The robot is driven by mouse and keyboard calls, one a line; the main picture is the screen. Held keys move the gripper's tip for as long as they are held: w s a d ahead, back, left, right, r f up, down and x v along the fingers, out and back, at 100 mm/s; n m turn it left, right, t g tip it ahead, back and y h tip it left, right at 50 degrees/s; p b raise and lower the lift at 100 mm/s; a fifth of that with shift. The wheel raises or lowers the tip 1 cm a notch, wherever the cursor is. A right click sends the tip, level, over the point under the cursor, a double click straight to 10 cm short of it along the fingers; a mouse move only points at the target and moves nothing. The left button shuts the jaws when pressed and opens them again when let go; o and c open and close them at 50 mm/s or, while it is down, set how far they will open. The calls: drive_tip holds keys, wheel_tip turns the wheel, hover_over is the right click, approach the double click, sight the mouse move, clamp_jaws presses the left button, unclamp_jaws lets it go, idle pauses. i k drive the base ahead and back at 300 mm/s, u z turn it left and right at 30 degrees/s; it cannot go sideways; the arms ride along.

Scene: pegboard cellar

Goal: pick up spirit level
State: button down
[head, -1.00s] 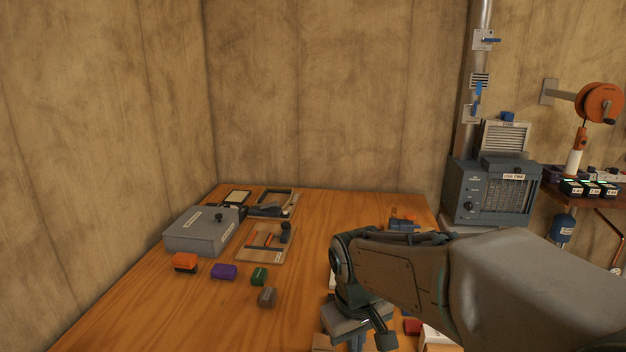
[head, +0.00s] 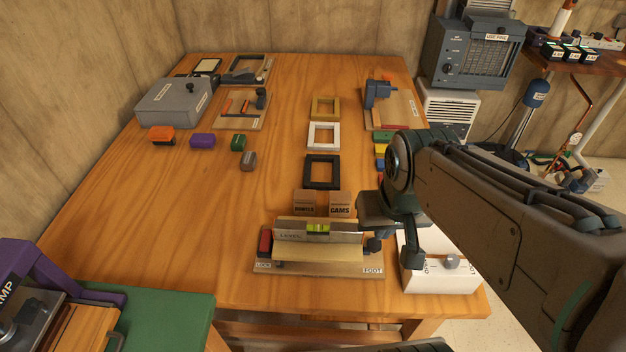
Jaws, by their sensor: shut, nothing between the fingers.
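The spirit level (head: 345,236) is a grey bar with a yellow-green vial at its middle. It lies across the top of a wooden fixture (head: 325,269) marked LOCK and FOOT, near the front of the wooden table. My gripper (head: 411,258) is shut and empty, pointing down to the right of the fixture, apart from the level in the picture. My wrist hides part of the table behind it, and the fingertips show only small and dark.
Behind the level stand two small boxes (head: 322,203) and a row of square frames (head: 322,172). A white switch box (head: 437,275) is at the front right. The table's middle left (head: 185,215) is clear. A green-topped bench (head: 165,322) stands at the lower left.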

sight(283, 230)
drive_tip(key=u, duration=0.1)
drive_tip(key=k, duration=0.35)
drive_tip(key=u, duration=0.75)
